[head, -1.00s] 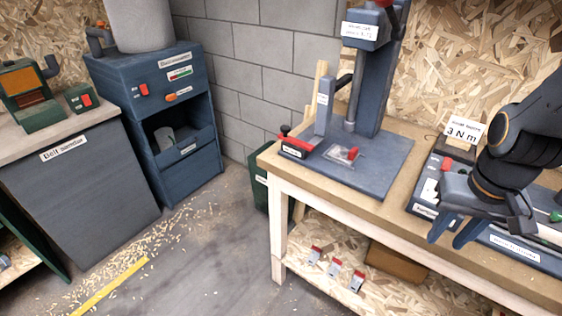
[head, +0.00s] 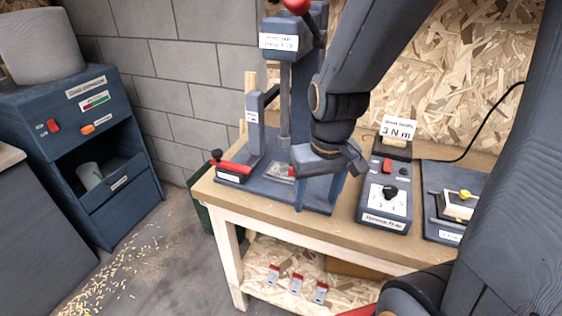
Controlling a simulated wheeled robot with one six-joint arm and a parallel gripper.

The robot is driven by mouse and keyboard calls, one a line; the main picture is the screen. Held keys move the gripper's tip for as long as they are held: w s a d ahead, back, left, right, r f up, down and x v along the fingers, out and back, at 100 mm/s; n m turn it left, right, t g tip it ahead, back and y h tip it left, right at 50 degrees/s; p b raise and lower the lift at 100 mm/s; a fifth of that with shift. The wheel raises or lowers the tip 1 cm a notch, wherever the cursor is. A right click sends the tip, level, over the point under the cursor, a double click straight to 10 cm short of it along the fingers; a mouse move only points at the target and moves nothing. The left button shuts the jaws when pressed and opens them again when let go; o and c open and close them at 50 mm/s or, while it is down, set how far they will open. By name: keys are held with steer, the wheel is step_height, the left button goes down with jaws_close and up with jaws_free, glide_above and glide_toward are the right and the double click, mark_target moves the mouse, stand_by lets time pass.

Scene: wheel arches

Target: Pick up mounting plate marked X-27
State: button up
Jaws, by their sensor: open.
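No marking X-27 is readable in the head view, so I cannot tell which piece is the mounting plate. A small light-grey piece (head: 281,170) lies on the base of the drill press (head: 250,190), partly hidden behind my gripper. Several small grey pieces with red tops (head: 296,284) stand on the lower shelf; their marks are too small to read. My gripper (head: 318,192) is open, pointing down over the right part of the press base. I see nothing between its fingers; whether they touch the base is unclear.
A control box with a dial (head: 384,208) and a blue fixture with a yellow knob (head: 455,206) stand right of the press. A red-handled clamp (head: 232,170) is at its left. A blue machine (head: 85,150) stands at the left; the floor between is open, with shavings.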

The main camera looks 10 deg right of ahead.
mark_target(283, 168)
steer(key=w+n+b, duration=0.1)
steer(key=w, duration=0.1)
steer(key=w+d+n+y+b, duration=0.1)
steer(key=w+n, duration=0.1)
steer(key=w, duration=0.1)
steer(key=w+n+b, duration=0.1)
steer(key=w, duration=0.2)
steer(key=shift+w+d+r+n, duration=0.1)
steer(key=shift+w+d+n, duration=0.15)
steer(key=shift+d+n, duration=0.05)
steer(key=w+d+r+n+t+y+b, duration=0.1)
steer(key=w+d+r+n+y+b, duration=0.1)
steer(key=w+n, duration=0.5)
steer(key=shift+m+y, duration=0.3)
steer(key=shift+m, duration=0.3)
steer(key=shift+w+a+r+p+x, duration=0.1)
steer(key=shift+w+p+x, duration=0.15)
steer(key=shift+x, duration=1.05)
steer(key=shift+w+a+r+p+x, duration=0.15)
steer(key=shift+p+x, duration=0.2)
steer(key=shift+x, duration=0.9)
steer(key=shift+w+a+p+x, duration=0.1)
steer(key=shift+w+p+x, duration=0.15)
steer(key=shift+x, duration=1.05)
steer(key=c, duration=1.4)
steer(key=shift+o, duration=0.2)
steer(key=shift+r, duration=0.1)
